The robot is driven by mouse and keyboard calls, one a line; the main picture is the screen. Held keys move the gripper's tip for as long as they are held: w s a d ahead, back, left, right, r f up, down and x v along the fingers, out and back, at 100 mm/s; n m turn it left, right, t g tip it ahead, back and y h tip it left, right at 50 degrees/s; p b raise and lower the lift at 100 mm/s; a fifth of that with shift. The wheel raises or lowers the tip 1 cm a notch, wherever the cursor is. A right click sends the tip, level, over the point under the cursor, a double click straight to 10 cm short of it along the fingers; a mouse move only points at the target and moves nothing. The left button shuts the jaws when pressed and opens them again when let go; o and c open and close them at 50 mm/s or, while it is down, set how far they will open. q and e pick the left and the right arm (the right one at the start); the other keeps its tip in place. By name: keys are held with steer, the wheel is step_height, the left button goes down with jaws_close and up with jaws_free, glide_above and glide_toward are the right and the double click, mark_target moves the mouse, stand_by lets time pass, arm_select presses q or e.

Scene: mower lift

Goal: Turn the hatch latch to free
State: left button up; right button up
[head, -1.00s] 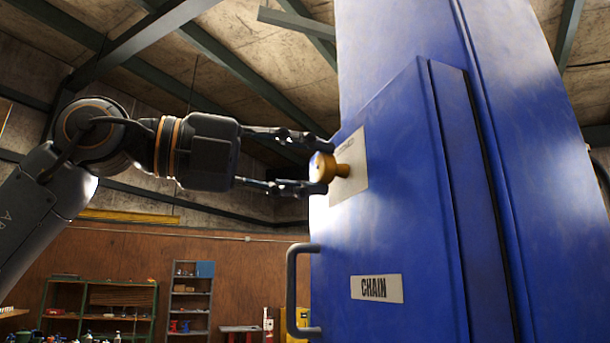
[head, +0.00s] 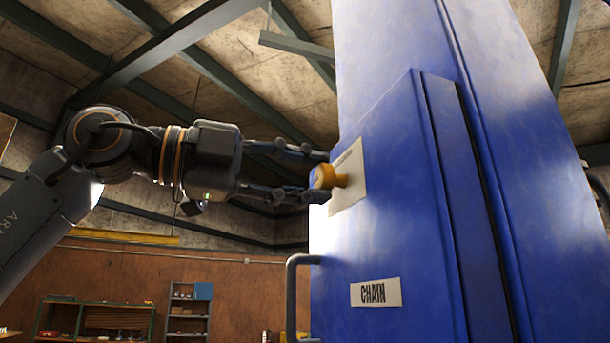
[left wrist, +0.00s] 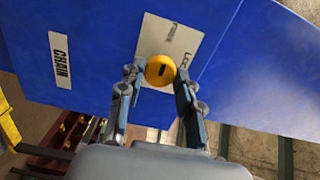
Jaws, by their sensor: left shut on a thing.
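The hatch latch is a yellow round knob (head: 328,176) on a pale plate (head: 349,172) fixed to the blue hatch (head: 385,225). My left gripper (head: 316,177) comes in from the left and is shut on the knob, one finger on each side. In the left wrist view the knob (left wrist: 160,71) sits between the fingertips, with a short dark mark on its face. The plate (left wrist: 203,43) there carries partly covered lettering beginning "Loc" and a smaller word that looks like "Free". My right gripper is not in view.
A grey bar handle (head: 291,295) stands out from the hatch's left edge, below the latch. A "CHAIN" label (head: 376,292) is on the hatch. The tall blue mast (head: 400,45) rises behind. Shelves (head: 188,310) stand far back; the air left of the hatch is clear.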

arm_select(q)
steer(key=o, duration=1.2)
steer(key=shift+c, duration=0.2)
steer(key=v, duration=1.2)
steer(key=shift+w, duration=0.1)
